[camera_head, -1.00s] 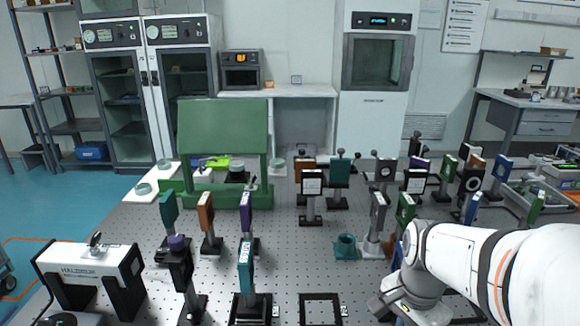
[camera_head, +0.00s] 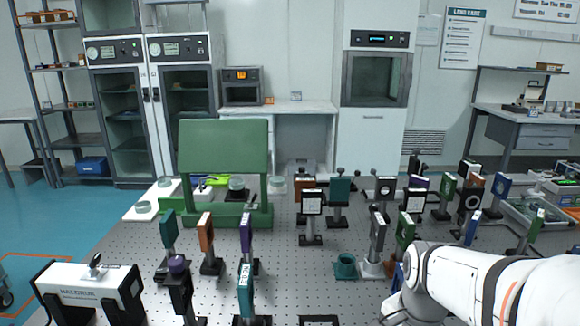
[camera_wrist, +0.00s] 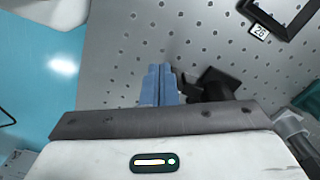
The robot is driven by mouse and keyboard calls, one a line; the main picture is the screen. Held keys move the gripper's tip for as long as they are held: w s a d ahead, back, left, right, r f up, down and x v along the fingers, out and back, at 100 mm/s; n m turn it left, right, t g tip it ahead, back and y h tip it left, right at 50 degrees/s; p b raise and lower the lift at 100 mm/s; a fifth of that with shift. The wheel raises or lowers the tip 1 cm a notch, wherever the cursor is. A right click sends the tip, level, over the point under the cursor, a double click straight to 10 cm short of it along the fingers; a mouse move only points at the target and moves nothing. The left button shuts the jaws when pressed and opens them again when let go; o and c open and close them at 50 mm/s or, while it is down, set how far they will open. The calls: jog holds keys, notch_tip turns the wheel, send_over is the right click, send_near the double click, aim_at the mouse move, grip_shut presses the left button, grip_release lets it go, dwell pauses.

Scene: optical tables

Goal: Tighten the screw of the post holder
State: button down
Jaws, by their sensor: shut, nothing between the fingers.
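My gripper (camera_wrist: 159,84) shows in the wrist view as two blue fingers pressed together, with nothing between them. Just right of the fingertips is a dark mount with a black base (camera_wrist: 219,82) on the perforated table. It is partly hidden behind my gripper, and I cannot make out a screw on it or tell whether the fingers touch it.
A black square frame (camera_wrist: 290,25) with a "26" label (camera_wrist: 259,31) lies at the wrist view's upper right. In the head view a white laser unit (camera_head: 88,286) stands front left, a green stand (camera_head: 223,147) behind.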

notch_tip(320, 180, up, 5)
jog(key=p, duration=0.3)
jog(key=shift+p, duration=0.3)
jog(key=shift+w+f+b, duration=0.1)
jog(key=shift+b, duration=0.2)
jog(key=f+b, duration=0.4)
jog(key=b, duration=0.1)
jog(key=w+f+b, duration=0.1)
jog(key=f+b, duration=0.1)
jog(key=b, duration=0.1)
jog(key=shift+w+a, duration=0.1)
jog(key=shift+a, duration=0.25)
jog(key=shift+w+d+r, duration=0.1)
jog(key=shift+d, duration=0.1)
